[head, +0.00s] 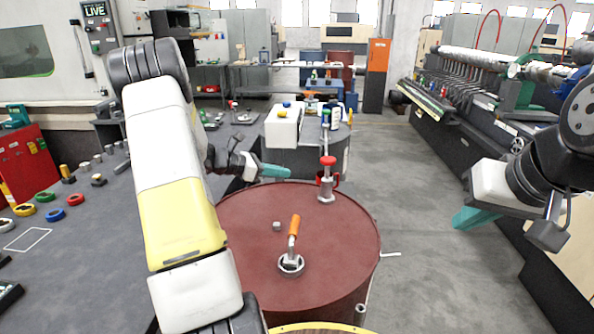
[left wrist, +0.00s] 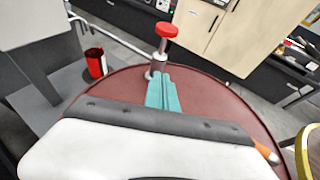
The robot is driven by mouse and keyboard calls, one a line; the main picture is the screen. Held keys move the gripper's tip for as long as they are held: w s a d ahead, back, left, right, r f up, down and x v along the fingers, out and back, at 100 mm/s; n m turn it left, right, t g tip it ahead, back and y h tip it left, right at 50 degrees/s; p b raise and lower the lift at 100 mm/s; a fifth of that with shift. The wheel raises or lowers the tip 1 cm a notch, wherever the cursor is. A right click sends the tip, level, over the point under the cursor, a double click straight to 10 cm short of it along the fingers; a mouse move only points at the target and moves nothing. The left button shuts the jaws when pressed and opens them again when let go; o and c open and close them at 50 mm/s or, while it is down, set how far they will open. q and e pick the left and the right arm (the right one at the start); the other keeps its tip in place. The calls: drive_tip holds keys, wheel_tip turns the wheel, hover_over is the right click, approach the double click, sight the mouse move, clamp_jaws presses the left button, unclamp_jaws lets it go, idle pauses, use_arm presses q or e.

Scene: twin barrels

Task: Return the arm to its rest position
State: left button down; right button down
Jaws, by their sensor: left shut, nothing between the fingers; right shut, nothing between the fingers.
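My left arm reaches in from the left across the head view. Its gripper (head: 275,171) has teal fingers, shut and empty, near the far left rim of the dark red barrel (head: 245,240). In the left wrist view the shut teal fingers (left wrist: 163,88) show against the barrel top (left wrist: 215,100), beside a metal fitting with a red knob (left wrist: 166,30). I cannot tell how high they are above it. My right gripper (head: 475,217) is shut and empty, at the right over the floor, apart from the barrel.
On the barrel top are the red-knobbed fitting (head: 327,175), an orange-handled tool (head: 294,226) at a round bung, and a small grey cap (head: 277,226). A grey workbench (head: 90,240) stands left. The aisle floor (head: 400,170) is clear.

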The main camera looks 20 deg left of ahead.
use_arm(q)
drive_tip(key=s+d+r+m+g+y, duration=0.2)
drive_tip(key=s+d+r+m+g, duration=0.1)
drive_tip(key=s+d+r+m, duration=0.4)
drive_tip(key=s+d+r+m+g+y, duration=0.15)
drive_tip(key=s+d+r+m, duration=0.25)
drive_tip(key=s+d+m, duration=0.4)
drive_tip(key=s+r+m+t+y, duration=0.1)
drive_tip(key=s+r+m+y, duration=0.1)
drive_tip(key=s+m, duration=0.3)
drive_tip(key=s+a+r+m+t+y, duration=0.1)
drive_tip(key=s+m+y, duration=0.2)
drive_tip(key=s+m, duration=0.3)
drive_tip(key=s, duration=0.5)
drive_tip(key=shift+s+a+r, duration=0.25)
drive_tip(key=shift+s+r, duration=0.1)
drive_tip(key=shift+s, duration=0.05)
idle(0.3)
